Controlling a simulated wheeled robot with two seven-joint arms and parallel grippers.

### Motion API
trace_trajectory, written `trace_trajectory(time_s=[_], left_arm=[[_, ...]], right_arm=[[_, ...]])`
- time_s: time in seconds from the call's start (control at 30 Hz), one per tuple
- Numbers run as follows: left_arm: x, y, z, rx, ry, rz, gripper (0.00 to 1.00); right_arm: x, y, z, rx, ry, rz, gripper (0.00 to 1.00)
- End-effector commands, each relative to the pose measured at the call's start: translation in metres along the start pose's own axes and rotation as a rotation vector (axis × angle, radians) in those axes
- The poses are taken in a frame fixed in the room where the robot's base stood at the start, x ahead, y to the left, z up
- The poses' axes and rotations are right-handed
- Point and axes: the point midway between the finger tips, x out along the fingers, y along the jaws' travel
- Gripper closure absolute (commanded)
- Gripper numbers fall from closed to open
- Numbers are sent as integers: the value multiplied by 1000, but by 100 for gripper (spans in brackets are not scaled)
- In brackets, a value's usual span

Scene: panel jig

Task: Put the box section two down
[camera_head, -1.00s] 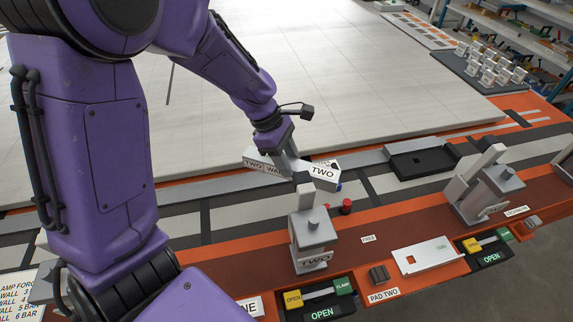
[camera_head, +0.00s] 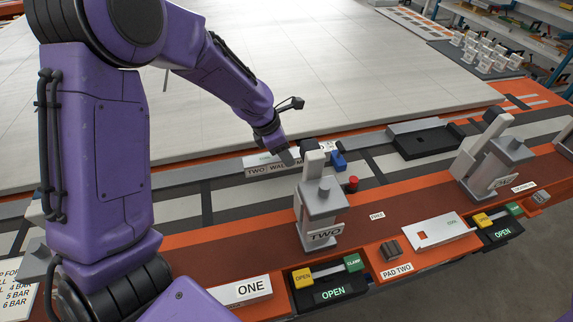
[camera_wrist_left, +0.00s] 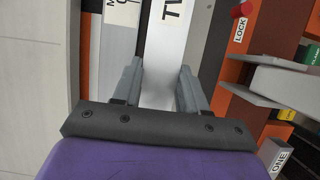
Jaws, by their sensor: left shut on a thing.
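The box section two (camera_head: 262,166) is a pale bar marked TWO and WALL. In the head view it lies level, low over or on the grey strip along the near edge of the big panel; I cannot tell if it touches. My left gripper (camera_head: 287,156) is shut on it from above. In the left wrist view the box section (camera_wrist_left: 168,60) runs between the two fingers of my left gripper (camera_wrist_left: 160,85). Clamp two (camera_head: 320,212), a grey block marked TWO, stands in front and hides part of the bar's right end. My right gripper is not in view.
A red knob (camera_head: 352,184) and a blue part (camera_head: 338,160) are close by clamp two. Its switch box (camera_head: 328,285) reads OPEN. A black tray (camera_head: 425,141) and another clamp (camera_head: 492,160) stand to the right. The pale panel (camera_head: 330,80) is clear.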

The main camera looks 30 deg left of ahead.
Motion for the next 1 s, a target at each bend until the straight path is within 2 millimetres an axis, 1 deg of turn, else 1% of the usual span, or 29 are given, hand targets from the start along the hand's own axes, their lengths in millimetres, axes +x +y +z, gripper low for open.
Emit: trace_trajectory(time_s=[0.17, 0.3, 0.33, 0.67, 0.7, 0.73, 0.77, 1.0], left_arm=[[17, 7, 3, 0, 1, -1, 100], [40, 6, -8, -2, 1, -1, 100], [43, 6, -9, -2, 1, 0, 100], [45, 7, -10, -1, 0, 2, 100], [46, 7, -10, 0, 0, 2, 45], [46, 7, -10, 0, 0, 2, 35], [46, 7, -10, 0, 0, 2, 32], [45, 7, -10, 0, 0, 2, 32]], right_arm=[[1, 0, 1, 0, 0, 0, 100], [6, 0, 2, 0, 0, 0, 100], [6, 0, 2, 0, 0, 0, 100], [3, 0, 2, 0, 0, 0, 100], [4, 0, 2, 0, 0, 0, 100], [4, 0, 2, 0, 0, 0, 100], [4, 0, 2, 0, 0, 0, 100], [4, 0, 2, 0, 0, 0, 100]])
